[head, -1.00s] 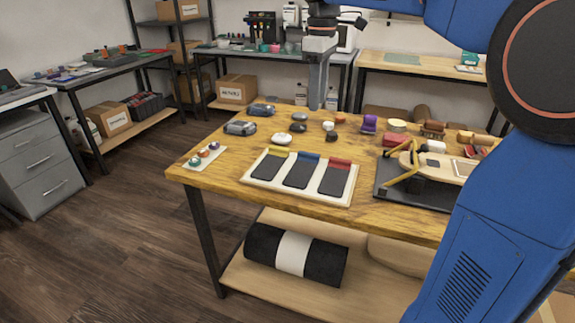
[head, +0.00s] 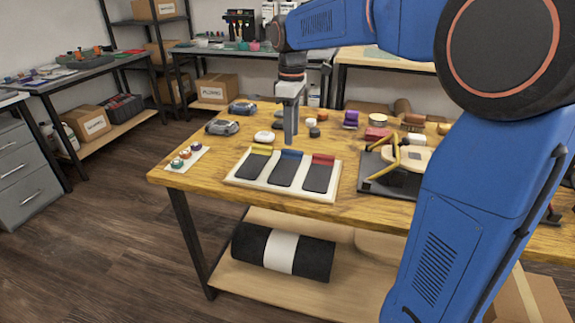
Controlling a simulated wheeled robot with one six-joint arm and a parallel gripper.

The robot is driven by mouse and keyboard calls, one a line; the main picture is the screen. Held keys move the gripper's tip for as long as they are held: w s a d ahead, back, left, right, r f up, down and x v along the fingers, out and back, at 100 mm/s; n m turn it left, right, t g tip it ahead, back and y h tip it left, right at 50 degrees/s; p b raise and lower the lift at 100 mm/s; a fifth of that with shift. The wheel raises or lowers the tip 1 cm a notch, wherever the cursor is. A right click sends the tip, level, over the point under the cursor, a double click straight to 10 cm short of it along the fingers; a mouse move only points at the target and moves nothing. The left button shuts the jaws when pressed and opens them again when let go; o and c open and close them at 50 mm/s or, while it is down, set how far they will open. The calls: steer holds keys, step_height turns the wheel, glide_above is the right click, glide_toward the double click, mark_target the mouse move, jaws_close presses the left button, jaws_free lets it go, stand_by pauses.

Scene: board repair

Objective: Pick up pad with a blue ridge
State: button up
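The pad with a blue ridge (head: 285,172) is the middle one of three dark pads on a pale tray (head: 233,183). Its blue ridge runs along its far end, and the pad lies flat. The pad with a yellow ridge (head: 253,166) is on its left, and the pad with a red ridge (head: 317,178) is on its right. My gripper (head: 289,141) points straight down and appears over or just behind the blue ridge, with its tips close to it in the picture. Its fingers line up from this side, so the gap between them is hidden. Nothing shows held in it.
A small card with several colored knobs (head: 187,157) lies left of the tray. A dark mat (head: 388,187) with a yellow-handled tool and wooden piece is to the right. Grey sander-like tools (head: 222,127) and several small blocks stand behind. The table's front edge is bare.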

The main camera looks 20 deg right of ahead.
mark_target(292, 151)
steer(key=shift+d+f, duration=0.15)
steer(key=shift+f, duration=2.6)
steer(key=shift+c, duration=0.2)
jaws_close()
